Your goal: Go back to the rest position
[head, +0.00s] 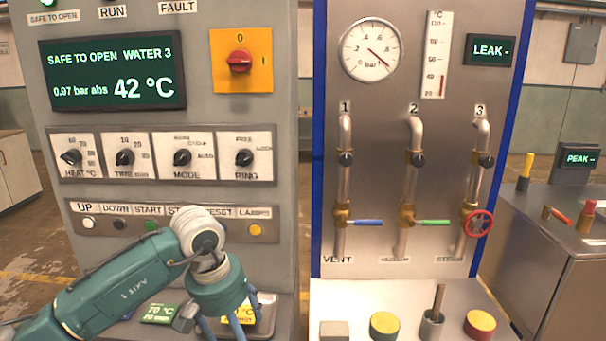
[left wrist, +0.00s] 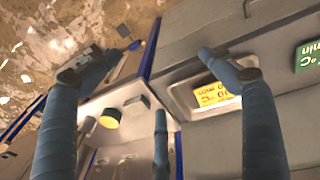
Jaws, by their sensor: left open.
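My left gripper (head: 215,320) hangs at the end of my teal arm, in front of the lower ledge of the grey control panel (head: 210,110). In the left wrist view, the blue fingers of my left gripper (left wrist: 150,75) are spread apart with nothing held between them. A yellow card (left wrist: 213,94) lies in a shallow recessed tray (left wrist: 180,95) just beyond the fingers; in the head view the gripper partly hides it. A green card (head: 160,313) reading 70 °C lies on the ledge left of the gripper. My right gripper is not in view.
A piping panel (head: 385,200) with a gauge (head: 370,50) and three valves stands to the right. Its shelf holds a yellow-topped knob (head: 384,325), a red-and-yellow one (head: 480,324) and a metal holder (head: 432,325). A metal cabinet (head: 530,230) is at far right.

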